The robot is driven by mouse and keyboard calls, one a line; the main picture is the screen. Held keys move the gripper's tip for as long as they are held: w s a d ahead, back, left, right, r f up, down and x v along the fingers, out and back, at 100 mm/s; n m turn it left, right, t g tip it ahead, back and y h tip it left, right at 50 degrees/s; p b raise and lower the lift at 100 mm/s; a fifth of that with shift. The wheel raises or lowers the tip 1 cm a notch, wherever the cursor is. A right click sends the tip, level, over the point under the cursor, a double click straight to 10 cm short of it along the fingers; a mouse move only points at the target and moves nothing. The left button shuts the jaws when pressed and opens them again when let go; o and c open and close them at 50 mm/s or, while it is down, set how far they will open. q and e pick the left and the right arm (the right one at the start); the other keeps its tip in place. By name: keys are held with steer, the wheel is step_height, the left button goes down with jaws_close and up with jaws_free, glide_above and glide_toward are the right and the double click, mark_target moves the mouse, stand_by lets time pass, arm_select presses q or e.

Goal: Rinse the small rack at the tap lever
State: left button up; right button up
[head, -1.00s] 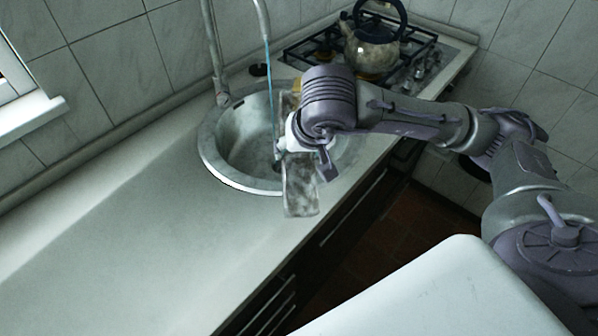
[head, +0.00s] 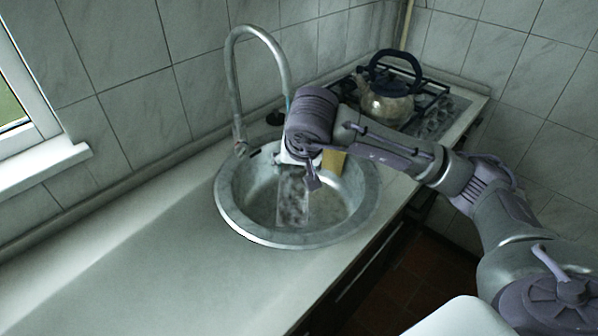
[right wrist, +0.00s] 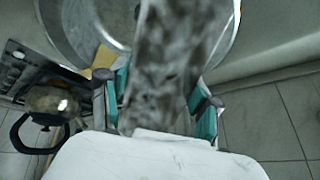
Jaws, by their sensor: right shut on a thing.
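The small rack (head: 293,198), a flat grey mottled piece, hangs over the basin of the round metal sink (head: 228,205). My right gripper (head: 297,168) is shut on it; the wrist hides most of the fingers in the head view. In the right wrist view, the rack (right wrist: 168,60) runs up between the gripper's teal-sided fingers (right wrist: 160,98) toward the sink. The tap (head: 234,85) arches over the sink's back, its spout end partly behind my wrist. The tap lever (head: 242,149) is at its foot. My left gripper is out of view.
A yellow piece (head: 334,161) shows at the sink's right side, behind my wrist. A kettle (head: 386,100) stands on the gas hob (head: 432,112) at the right. The counter (head: 130,255) left of the sink is clear. The tiled wall closes off the back.

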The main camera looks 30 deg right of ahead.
steer(key=shift+w+d+f, duration=0.1)
steer(key=shift+w+d, duration=0.1)
steer(key=shift+w, duration=0.7)
steer(key=w, duration=0.2)
steer(key=w+f, duration=0.1)
steer(key=shift+w+d+b, duration=0.15)
steer(key=shift+d+b, duration=0.15)
steer(key=shift+d, duration=0.05)
steer(key=shift+w+d+f+b, duration=0.15)
steer(key=shift+w+b, duration=0.15)
steer(key=shift+w, duration=0.5)
steer(key=shift+w+d+f+b, duration=0.15)
steer(key=shift+w+b, duration=0.1)
steer(key=shift+w, duration=0.5)
steer(key=shift+r, duration=0.1)
steer(key=shift+d, duration=0.15)
steer(key=shift+s+d, duration=0.15)
steer(key=shift+d, duration=0.35)
steer(key=shift+a, duration=0.25)
steer(key=shift+a, duration=0.4)
steer(key=shift+d, duration=0.15)
